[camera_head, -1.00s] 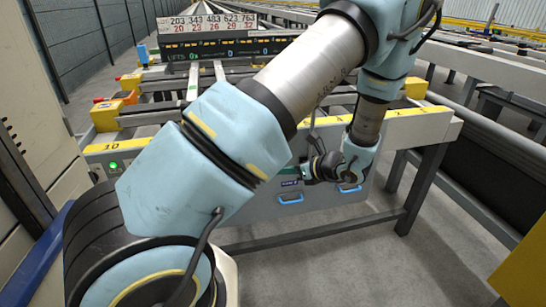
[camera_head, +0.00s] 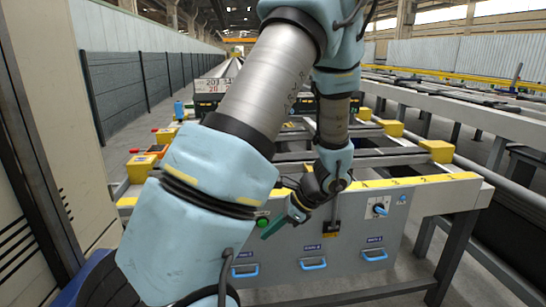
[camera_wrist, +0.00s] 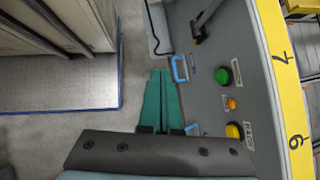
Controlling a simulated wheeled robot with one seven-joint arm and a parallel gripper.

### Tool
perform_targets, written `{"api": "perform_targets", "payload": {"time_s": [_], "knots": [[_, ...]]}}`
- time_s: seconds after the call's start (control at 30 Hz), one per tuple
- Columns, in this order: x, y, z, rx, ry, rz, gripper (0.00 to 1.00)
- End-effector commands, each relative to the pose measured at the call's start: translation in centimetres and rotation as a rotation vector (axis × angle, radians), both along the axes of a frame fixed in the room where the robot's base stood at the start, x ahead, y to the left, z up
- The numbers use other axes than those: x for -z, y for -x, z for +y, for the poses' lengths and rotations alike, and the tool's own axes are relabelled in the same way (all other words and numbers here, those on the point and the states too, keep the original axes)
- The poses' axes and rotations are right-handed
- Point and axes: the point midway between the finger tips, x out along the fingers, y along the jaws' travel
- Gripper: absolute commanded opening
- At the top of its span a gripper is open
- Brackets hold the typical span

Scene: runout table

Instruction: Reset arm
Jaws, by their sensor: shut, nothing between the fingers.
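My gripper (camera_head: 273,228) is at the end of my bent arm, in front of the runout table's grey front panel (camera_head: 300,246). Its green fingers point down and to the left in the head view. In the wrist view the fingers (camera_wrist: 160,76) lie close together, shut and empty. They are beside the panel, over grey floor. I cannot tell how far they are from the panel. My arm hides part of the table in the head view.
The panel carries blue drawer handles (camera_head: 313,264) and a rotary switch (camera_head: 379,210). The wrist view shows a green button (camera_wrist: 224,76) and a yellow button (camera_wrist: 234,131). A grey cabinet (camera_head: 60,150) stands at left. Open floor (camera_wrist: 90,122) shows below the gripper.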

Motion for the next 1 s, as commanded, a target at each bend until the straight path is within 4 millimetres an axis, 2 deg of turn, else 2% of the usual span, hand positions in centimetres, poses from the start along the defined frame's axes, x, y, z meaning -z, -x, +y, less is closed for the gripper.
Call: {"api": "perform_targets", "payload": {"time_s": [0.03, 0.2, 0.3, 0.4, 0.5, 0.67, 1.0], "knots": [[-2.4, 1.0, 1.5, -0.152, 0.089, -0.031, 0.00], [-7.3, 4.2, 4.0, -0.665, 0.369, -0.164, 0.00], [-10.2, 5.4, 4.9, -0.946, 0.511, -0.260, 0.00], [-12.6, 6.1, 5.7, -1.179, 0.622, -0.350, 0.00], [-14.2, 6.4, 6.3, -1.341, 0.697, -0.420, 0.00], [-15.2, 6.6, 6.8, -1.461, 0.750, -0.473, 0.00], [-15.1, 6.6, 6.7, -1.468, 0.754, -0.476, 0.00]]}}
